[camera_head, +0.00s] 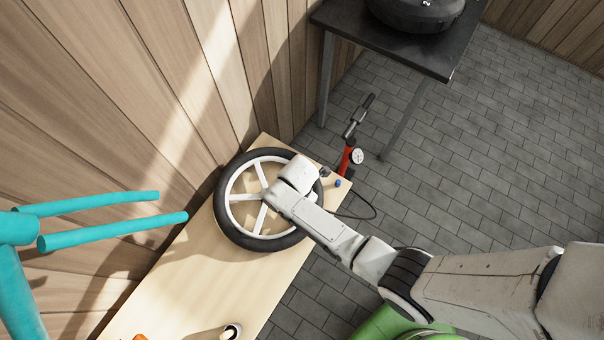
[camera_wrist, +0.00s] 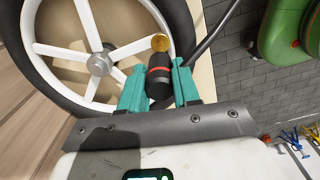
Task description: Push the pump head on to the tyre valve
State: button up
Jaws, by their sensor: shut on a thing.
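The wheel, with a black tyre (camera_head: 231,224) and white spokes, lies flat on the bench; its hub and rim (camera_wrist: 101,64) show in the wrist view. My gripper (camera_wrist: 159,87), with teal fingers, is shut on the black pump head (camera_wrist: 158,76), which has a red ring. A dark hose (camera_wrist: 212,35) runs off from beside the head. I cannot make out the tyre valve clearly, nor whether the head touches it. In the head view my wrist hides the fingers and pump head.
The red floor pump (camera_head: 345,160) with a gauge stands beyond the bench (camera_head: 175,290), its hose (camera_head: 372,211) looping at the bench edge. A small blue item (camera_head: 337,183) is near the bench corner. A dark table (camera_head: 400,45) stands behind. Teal tubes (camera_head: 110,232) jut in at left.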

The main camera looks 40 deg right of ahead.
jog(key=shift+f+b, duration=2.6)
jog(key=shift+f, duration=0.2)
jog(key=shift+f+b, duration=0.3)
jog(key=shift+f, duration=0.35)
jog(key=o, duration=0.8)
jog(key=shift+c, duration=0.2)
jog(key=shift+r, duration=0.1)
notch_tip(320, 180, up, 6)
jog(key=p, duration=0.6)
jog(key=shift+r+p, duration=0.45)
jog(key=shift+r, duration=2.05)
